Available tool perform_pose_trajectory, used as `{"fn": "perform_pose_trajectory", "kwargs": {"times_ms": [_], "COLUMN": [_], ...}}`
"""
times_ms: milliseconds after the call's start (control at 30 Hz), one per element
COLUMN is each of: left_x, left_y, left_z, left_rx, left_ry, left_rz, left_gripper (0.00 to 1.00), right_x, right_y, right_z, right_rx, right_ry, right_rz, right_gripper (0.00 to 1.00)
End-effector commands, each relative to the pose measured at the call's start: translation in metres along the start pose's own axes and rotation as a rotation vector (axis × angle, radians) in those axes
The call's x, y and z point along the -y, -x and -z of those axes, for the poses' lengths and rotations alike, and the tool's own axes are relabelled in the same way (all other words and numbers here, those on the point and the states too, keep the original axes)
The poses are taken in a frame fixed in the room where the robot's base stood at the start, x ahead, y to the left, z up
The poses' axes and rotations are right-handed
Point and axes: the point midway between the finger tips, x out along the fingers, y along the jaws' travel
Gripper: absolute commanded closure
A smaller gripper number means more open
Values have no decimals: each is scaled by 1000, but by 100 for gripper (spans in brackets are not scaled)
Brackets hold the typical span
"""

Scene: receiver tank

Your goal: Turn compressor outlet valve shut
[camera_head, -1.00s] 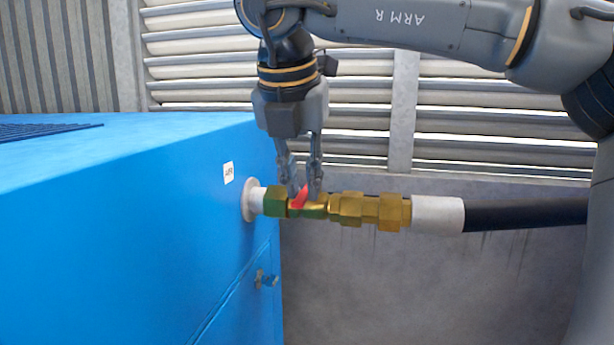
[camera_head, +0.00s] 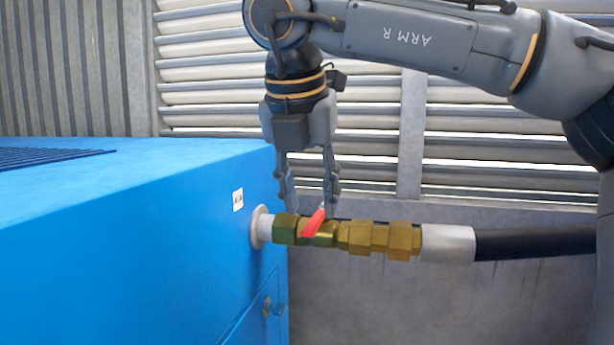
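The compressor outlet valve (camera_head: 322,240) is a brass ball valve on the pipe from the blue compressor's side. Its red lever (camera_head: 313,224) sits on top and points up and to the right in the picture, at a slant to the pipe. My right gripper (camera_head: 310,210) points down from above with its fingers spread, one on each side of the lever. The lever's upper end is close to the right finger; I cannot tell whether they touch. My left gripper is not in view.
Brass couplings (camera_head: 380,238) lead to a black hose (camera_head: 535,243) on the right. A louvred wall (camera_head: 500,150) stands behind.

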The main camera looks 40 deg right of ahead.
Motion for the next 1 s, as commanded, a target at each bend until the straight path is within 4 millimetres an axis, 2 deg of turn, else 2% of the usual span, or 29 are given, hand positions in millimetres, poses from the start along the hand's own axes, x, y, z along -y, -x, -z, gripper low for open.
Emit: {"fn": "perform_pose_trajectory", "kwargs": {"times_ms": [200, 400, 1000], "left_x": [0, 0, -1], "left_y": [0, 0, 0], "left_z": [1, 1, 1], "left_rx": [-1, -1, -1], "left_ry": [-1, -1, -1], "left_rz": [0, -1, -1], "left_gripper": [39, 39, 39], "right_x": [-1, -1, -1], "right_y": [35, 51, 56], "right_z": [0, 0, 0], "right_rx": [-2, 1, 1], "right_ry": [0, 0, -1], "right_rz": [-2, -2, -2], "right_gripper": [61, 61, 61]}}
